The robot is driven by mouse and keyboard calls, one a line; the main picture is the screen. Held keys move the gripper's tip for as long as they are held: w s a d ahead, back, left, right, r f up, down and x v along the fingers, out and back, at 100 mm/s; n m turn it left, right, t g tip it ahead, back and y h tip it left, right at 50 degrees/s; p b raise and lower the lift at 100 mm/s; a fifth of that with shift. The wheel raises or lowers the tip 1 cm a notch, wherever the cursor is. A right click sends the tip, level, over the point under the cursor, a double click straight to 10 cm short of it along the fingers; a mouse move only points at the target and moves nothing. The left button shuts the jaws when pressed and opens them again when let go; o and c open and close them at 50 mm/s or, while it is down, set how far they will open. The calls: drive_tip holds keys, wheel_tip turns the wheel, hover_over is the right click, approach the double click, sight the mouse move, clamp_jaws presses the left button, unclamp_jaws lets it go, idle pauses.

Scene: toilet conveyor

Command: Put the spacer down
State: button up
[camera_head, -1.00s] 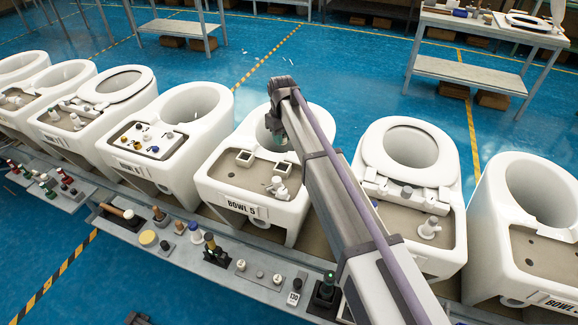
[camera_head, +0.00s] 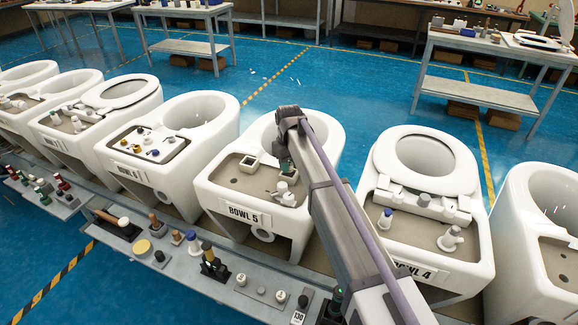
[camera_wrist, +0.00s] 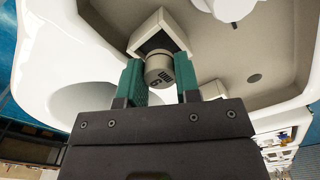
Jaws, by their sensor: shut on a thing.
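The spacer is a short grey-beige cylinder (camera_wrist: 159,69) with dark markings on its end, in the wrist view. My gripper (camera_wrist: 160,82) is shut on it, with a green finger on each side. A white square-walled holder (camera_wrist: 150,28) shows right behind the spacer; I cannot tell whether the spacer is inside it or touching it. In the head view my gripper (camera_head: 285,164) is low over the deck of BOWL 5 (camera_head: 226,181), at the right-hand square holder, and hides the spacer. The left-hand square holder (camera_head: 249,161) on that deck is visible.
A white fitting (camera_head: 286,190) stands on the deck close to my gripper. The bowl's raised rim (camera_head: 335,125) lies behind. BOWL 4 (camera_head: 470,255) is to the right. A grey ledge (camera_head: 215,290) with several small parts runs in front.

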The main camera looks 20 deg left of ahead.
drive_tip(key=shift+f+b, duration=0.4)
drive_tip(key=shift+f, duration=0.15)
drive_tip(key=o, duration=0.9)
drive_tip(key=shift+a, duration=0.1)
drive_tip(key=shift+w+r, duration=0.1)
drive_tip(key=shift+r+p, duration=0.25)
drive_tip(key=shift+p, duration=0.1)
wheel_tip(320, 180, up, 13)
drive_tip(key=p, duration=1.2)
drive_tip(key=shift+f+p, duration=0.15)
drive_tip(key=shift+p, duration=0.2)
